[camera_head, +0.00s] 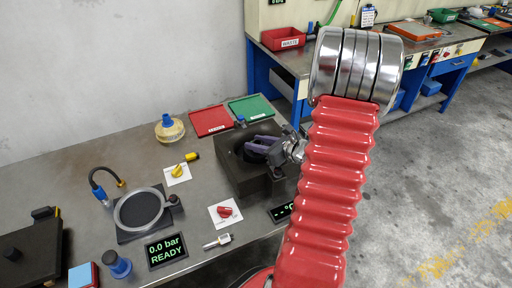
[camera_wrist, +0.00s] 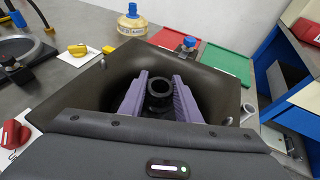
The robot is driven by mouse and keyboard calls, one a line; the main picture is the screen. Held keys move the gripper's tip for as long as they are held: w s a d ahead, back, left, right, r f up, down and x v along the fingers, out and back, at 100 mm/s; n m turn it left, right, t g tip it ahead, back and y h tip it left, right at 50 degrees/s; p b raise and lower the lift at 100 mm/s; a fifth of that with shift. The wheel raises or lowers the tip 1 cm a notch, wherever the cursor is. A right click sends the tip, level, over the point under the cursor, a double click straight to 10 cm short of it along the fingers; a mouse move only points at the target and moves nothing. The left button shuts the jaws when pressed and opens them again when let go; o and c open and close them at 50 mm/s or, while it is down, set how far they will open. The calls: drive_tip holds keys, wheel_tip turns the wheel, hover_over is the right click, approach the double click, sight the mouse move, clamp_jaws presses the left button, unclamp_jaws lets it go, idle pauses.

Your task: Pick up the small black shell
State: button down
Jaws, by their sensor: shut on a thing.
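The small black shell (camera_wrist: 159,87) shows in the wrist view as a dark round piece with an open ring-shaped top. It sits between the two purple fingers of my gripper (camera_head: 264,144), which is shut on it. The fingers reach into the round hollow of a dark square block (camera_head: 239,182), whose rim also shows in the wrist view (camera_wrist: 221,86). In the head view the fingers and the hollow hide the shell. I cannot tell whether the shell touches the bottom of the hollow.
Red (camera_head: 209,120) and green (camera_head: 252,107) trays lie behind the block. Left are a yellow knob (camera_head: 179,170), a yellowish jar (camera_head: 169,130) and a ring plate (camera_head: 141,210). A red knob (camera_head: 225,212), a small metal piece (camera_head: 217,242) and displays (camera_head: 167,250) lie in front.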

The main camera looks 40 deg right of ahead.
sight(257, 142)
wheel_tip(257, 142, up, 10)
drive_tip(key=shift+f, duration=0.1)
idle(0.4)
idle(0.6)
